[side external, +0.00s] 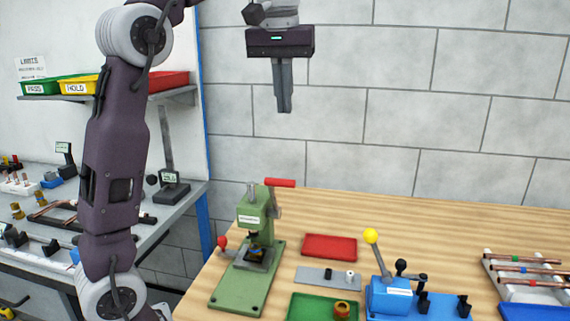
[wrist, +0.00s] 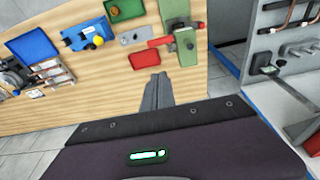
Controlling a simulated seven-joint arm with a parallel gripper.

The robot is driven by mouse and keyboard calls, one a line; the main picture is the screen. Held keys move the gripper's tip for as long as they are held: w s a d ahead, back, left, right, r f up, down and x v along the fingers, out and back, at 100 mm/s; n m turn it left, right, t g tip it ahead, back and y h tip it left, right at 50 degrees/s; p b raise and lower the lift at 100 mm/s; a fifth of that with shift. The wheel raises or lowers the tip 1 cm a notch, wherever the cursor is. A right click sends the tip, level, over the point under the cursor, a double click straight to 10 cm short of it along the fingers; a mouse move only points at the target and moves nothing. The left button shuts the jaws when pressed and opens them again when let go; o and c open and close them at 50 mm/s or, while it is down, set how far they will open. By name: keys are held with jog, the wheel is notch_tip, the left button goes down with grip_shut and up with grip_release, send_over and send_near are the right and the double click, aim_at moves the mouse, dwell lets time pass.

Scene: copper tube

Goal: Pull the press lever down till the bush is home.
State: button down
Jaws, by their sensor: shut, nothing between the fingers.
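The green press (side external: 252,250) stands on the wooden bench in the side external view; it also shows at the top of the wrist view (wrist: 183,45). Its lever has a red handle (side external: 280,183), which sticks out to the right at the top of the press. A small red knob (side external: 222,242) is at its left side. A dark, brassy part sits under the ram, too small to tell whether it is the bush. My gripper (side external: 284,110) is shut and empty, pointing down high above the bench, well apart from the lever. Its fingers also show in the wrist view (wrist: 158,78).
A red tray (side external: 330,246), a grey plate (side external: 318,276) with small parts and a green tray (side external: 305,308) holding a brass ring lie right of the press. A blue fixture (side external: 390,296) with a yellow-knobbed lever stands further right. A rack of copper tubes (side external: 530,268) is at far right.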

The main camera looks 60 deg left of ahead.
notch_tip(320, 180, down, 13)
jog(key=shift+w+a, duration=0.1)
dwell(0.4)
dwell(0.3)
